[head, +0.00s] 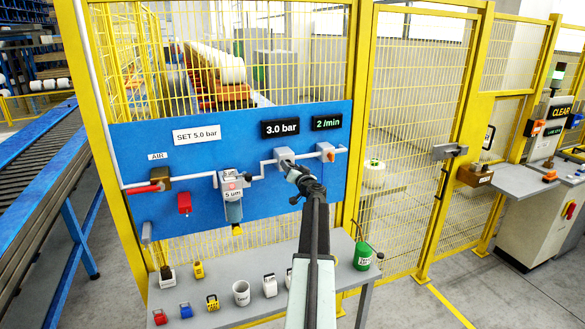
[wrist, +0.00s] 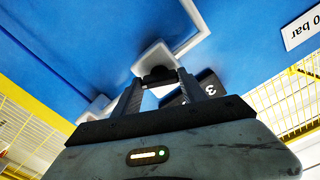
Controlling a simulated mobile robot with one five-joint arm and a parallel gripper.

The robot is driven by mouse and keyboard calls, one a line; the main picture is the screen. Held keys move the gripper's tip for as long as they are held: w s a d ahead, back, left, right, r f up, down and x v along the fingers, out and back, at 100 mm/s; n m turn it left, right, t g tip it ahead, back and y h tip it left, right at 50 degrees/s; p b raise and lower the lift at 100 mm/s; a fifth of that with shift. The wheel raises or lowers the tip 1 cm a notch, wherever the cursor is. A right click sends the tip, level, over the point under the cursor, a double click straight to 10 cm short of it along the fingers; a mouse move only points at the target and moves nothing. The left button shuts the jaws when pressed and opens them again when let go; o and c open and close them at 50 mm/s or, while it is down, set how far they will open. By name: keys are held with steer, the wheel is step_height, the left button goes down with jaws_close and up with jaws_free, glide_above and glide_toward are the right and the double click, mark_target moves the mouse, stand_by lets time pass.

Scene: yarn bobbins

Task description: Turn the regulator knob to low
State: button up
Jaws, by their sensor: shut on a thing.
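The regulator (head: 284,154) is a grey block on the blue panel (head: 130,140), in the pipe line under a black display (head: 280,127) reading 3.0 bar. My gripper (head: 296,175) is at its front and hides most of the knob in the head view. In the wrist view, my gripper (wrist: 161,84) has its two fingers on either side of the dark regulator knob (wrist: 158,75), shut on it. The pale regulator body shows behind the knob. A dark plate (wrist: 208,76) with a "3" is partly hidden by a finger. The knob's pointer cannot be made out.
A sign (head: 197,134) reads SET 5.0 bar. A filter (head: 232,195) and a red-handled valve (head: 150,187) are to the left. A small orange-ended valve (head: 327,152) is close on the right. Below, a grey table (head: 215,290) holds padlocks, a mug and a green can.

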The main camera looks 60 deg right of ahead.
steer(key=n, duration=0.5)
steer(key=shift+n, duration=0.3)
stand_by(0.4)
steer(key=o, duration=1.4)
steer(key=shift+c, duration=0.2)
steer(key=v, duration=0.7)
steer(key=shift+s+a, duration=0.25)
